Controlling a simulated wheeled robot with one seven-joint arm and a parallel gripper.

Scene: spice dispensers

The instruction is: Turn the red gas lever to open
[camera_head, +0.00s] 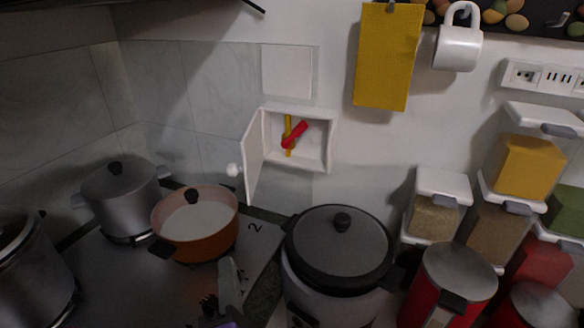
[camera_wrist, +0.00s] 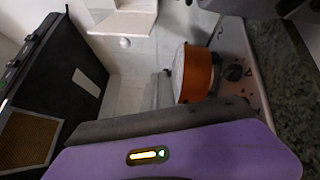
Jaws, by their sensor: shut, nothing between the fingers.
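The red gas lever (camera_head: 294,135) sits on a short upright yellow pipe (camera_head: 288,150) inside a white wall box (camera_head: 331,140). The lever is tilted, its free end up to the right, across the pipe. The box's white door (camera_head: 254,150) stands open to the left, with a round white knob (camera_head: 233,170). My gripper (camera_head: 229,282) is at the bottom of the head view, low over the stove and well below the box, shut and empty. In the wrist view its purple housing fills the bottom; the white box (camera_wrist: 125,20) and knob (camera_wrist: 124,43) show at the top; the lever is not visible there.
An orange pot (camera_head: 210,233) and a lidded grey pot (camera_head: 120,200) stand on the stove left of my gripper. A large dark-lidded cooker (camera_head: 338,250) stands to the right. Spice dispensers (camera_head: 437,205) fill the right. A yellow cloth (camera_head: 385,60) and white mug (camera_head: 458,48) hang above.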

